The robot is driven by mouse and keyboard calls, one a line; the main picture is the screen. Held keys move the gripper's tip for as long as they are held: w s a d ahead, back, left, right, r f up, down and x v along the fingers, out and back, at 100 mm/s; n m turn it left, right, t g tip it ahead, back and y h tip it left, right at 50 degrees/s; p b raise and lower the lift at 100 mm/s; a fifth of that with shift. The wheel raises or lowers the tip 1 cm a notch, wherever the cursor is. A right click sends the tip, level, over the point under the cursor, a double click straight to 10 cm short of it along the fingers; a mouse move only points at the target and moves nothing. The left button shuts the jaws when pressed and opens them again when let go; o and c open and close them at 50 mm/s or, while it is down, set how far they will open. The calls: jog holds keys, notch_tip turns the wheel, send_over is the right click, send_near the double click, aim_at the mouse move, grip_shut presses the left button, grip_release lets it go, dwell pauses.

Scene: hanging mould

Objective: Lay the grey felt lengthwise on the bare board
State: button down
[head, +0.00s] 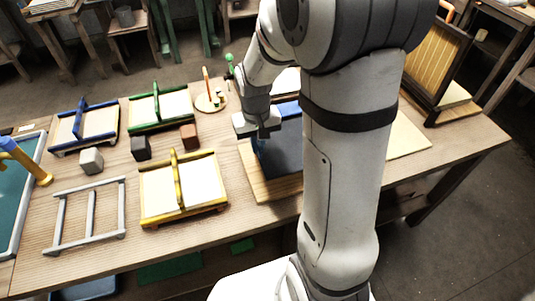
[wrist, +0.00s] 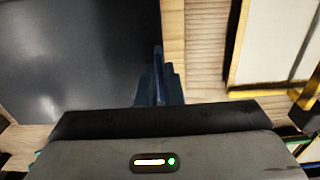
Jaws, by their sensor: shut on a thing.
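A dark slate-blue sheet (head: 285,152) lies over a light wooden board (head: 272,188), partly hidden behind my arm. In the wrist view the sheet (wrist: 70,55) looks dark grey and fills the left side, with a strip of the board (wrist: 173,35) along its edge. My gripper (head: 259,140) is low at the sheet's left edge, shut on a narrow upright dark blue piece (wrist: 158,82). I cannot tell whether this piece is part of the sheet. No other sheet that could be the grey felt shows clearly. A pale bare panel (head: 407,137) lies right of my arm.
A yellow frame (head: 150,197) stands close left of the board. Farther left are green (head: 160,108) and blue (head: 84,127) frames, a grey open frame (head: 62,222) and small blocks (head: 140,148). A ribbed rack (head: 437,68) leans at the right. My arm hides the table's middle.

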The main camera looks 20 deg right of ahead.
jog(key=shift+a+f, duration=0.2)
jog(key=shift+f, duration=2.85)
jog(key=shift+f, duration=0.15)
jog(key=c, duration=1.6)
grip_release()
jog(key=shift+o, duration=0.2)
notch_tip(320, 180, up, 12)
jog(key=s+r+t, duration=0.2)
jog(key=s+r, duration=0.4)
jog(key=s, duration=0.8)
jog(key=shift+d+r+t, duration=0.15)
jog(key=shift+r+t, duration=0.05)
jog(key=shift+t, duration=0.1)
